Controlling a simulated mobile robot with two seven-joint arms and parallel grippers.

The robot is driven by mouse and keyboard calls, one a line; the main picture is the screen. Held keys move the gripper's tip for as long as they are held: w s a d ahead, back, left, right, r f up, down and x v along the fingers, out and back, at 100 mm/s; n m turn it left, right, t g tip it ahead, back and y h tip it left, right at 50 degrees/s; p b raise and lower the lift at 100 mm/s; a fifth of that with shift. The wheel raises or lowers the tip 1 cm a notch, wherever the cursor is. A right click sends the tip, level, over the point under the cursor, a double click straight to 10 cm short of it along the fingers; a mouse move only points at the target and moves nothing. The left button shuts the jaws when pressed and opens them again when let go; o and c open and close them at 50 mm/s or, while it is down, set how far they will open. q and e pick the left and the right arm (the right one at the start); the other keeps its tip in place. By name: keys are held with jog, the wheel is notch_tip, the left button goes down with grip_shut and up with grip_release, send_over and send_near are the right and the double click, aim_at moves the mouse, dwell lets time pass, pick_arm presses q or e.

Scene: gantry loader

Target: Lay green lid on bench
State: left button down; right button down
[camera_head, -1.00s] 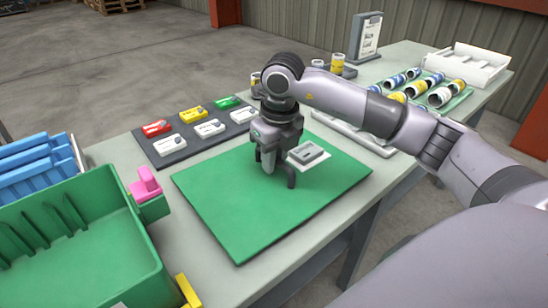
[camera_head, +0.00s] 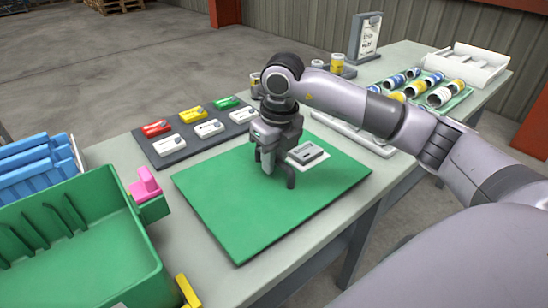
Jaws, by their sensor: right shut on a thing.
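The green lid (camera_head: 240,215) is a flat, rectangular panel in the middle of the grey bench (camera_head: 185,262). It looks level, at or very close to the bench top; I cannot tell for certain if it touches all over. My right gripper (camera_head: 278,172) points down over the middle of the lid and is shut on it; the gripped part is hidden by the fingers. A small white plate with a grey block (camera_head: 308,154) shows just right of the fingers. My left gripper is not in view.
A green bin (camera_head: 75,235) with a pink piece (camera_head: 145,184) stands at left, by blue trays (camera_head: 35,165). A dark board (camera_head: 180,153) with coloured cards lies behind the lid. A tray of cans (camera_head: 440,97) and a white rack (camera_head: 468,62) stand at the far right.

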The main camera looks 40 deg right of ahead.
jog(key=shift+f+b, duration=0.35)
jog(key=shift+f, duration=0.15)
jog(key=c, duration=0.9)
grip_release()
jog(key=r, duration=0.7)
jog(key=shift+s+r, duration=0.1)
jog(key=shift+s, duration=0.3)
jog(key=shift+s, duration=0.1)
